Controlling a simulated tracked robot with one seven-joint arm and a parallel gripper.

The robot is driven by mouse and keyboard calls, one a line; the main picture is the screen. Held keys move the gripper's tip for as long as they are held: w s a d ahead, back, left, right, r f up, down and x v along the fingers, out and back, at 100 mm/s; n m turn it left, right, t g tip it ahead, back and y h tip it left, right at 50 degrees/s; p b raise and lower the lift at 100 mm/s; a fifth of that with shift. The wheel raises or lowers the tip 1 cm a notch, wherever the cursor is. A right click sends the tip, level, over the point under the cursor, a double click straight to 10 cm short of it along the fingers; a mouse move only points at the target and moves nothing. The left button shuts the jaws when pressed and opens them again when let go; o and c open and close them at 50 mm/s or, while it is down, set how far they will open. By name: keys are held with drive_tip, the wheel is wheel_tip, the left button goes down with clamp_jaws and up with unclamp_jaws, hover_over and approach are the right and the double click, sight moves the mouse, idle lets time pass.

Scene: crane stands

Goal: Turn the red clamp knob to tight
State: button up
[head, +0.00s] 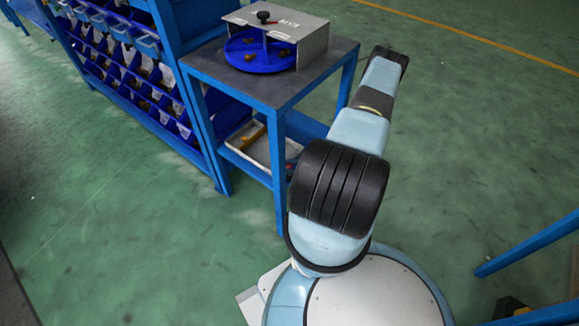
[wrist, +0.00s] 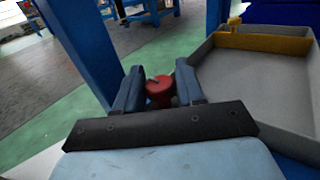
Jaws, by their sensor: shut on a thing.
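In the wrist view the red clamp knob (wrist: 158,90) stands between the two blue fingers of my gripper (wrist: 159,84). The gripper is shut on it, one finger on each side. A dark mark shows on the knob's top; I cannot read which way the clamp is set. The knob's lower part is hidden behind the dark gripper body. In the head view my arm reaches up beside the blue-framed table (head: 330,60), and my gripper cannot be made out there.
A grey tray (wrist: 258,108) with a yellow bar (wrist: 262,42) along its far wall is close on the right. A blue post (wrist: 80,45) stands just left of my gripper. A parts rack (head: 150,100) stands left of the table. Green floor (head: 480,110) is open at right.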

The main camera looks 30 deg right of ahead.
drive_tip(key=m+t+h, duration=0.4)
drive_tip(key=t+h, duration=0.1)
drive_tip(key=shift+w+d+r+m, duration=0.1)
drive_tip(key=shift+w+d+m, duration=0.1)
drive_tip(key=shift+m, duration=0.1)
drive_tip(key=m+t+h, duration=0.1)
drive_tip(key=m+h, duration=0.1)
drive_tip(key=h, duration=0.2)
drive_tip(key=m+t+h, duration=0.2)
drive_tip(key=m+h, duration=0.1)
drive_tip(key=shift+h, duration=0.4)
drive_tip(key=shift+d+m+h, duration=0.1)
drive_tip(key=shift+m+h, duration=0.2)
drive_tip(key=o, duration=0.9)
drive_tip(key=shift+s, duration=0.1)
drive_tip(key=shift+a, duration=0.2)
drive_tip(key=shift+s, duration=0.2)
drive_tip(key=s, duration=0.4)
drive_tip(key=s+d, duration=0.1)
drive_tip(key=s, duration=0.8)
drive_tip(key=shift+s+d, duration=0.2)
